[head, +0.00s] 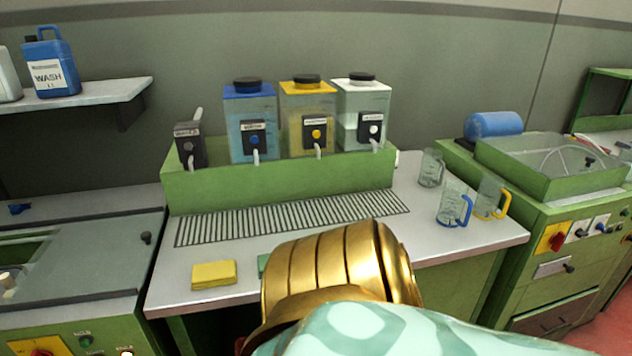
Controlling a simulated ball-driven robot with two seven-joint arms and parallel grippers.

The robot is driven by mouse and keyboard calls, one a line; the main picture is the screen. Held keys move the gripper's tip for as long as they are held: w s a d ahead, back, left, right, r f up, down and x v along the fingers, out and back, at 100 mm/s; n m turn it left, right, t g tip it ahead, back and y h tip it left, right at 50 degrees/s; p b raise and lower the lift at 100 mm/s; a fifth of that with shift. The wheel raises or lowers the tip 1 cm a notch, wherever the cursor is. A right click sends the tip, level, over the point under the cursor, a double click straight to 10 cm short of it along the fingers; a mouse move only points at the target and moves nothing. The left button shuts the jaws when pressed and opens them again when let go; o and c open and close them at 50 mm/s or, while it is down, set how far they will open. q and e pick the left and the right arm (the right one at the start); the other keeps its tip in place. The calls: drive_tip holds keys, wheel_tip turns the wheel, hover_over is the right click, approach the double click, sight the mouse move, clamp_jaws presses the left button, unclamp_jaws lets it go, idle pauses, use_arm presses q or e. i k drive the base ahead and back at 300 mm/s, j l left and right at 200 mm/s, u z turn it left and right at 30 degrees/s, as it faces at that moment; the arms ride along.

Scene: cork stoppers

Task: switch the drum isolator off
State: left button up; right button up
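A red rotary switch on a yellow plate (553,238) sits on the front of the green machine at the right. Its handle looks slanted, but its marks are too small to read. A second yellow plate with a red switch (40,348) shows at the lower left corner, partly cut off by the picture's edge. I cannot read a label that tells which is the drum isolator. One of my arms, gold and teal, fills the lower middle. No fingertips of either gripper show, and both switches are clear of this arm.
A green-framed bench (450,252) stands between the machines, bearing dispensers, a drip grille, a yellow sponge (214,274) and several jugs near its right end. A blue cylinder (494,124) lies behind the right machine's tray (555,184). Small knobs (581,234) sit beside the right switch.

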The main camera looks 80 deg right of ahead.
sight(557, 240)
drive_tip(key=z, duration=4.3)
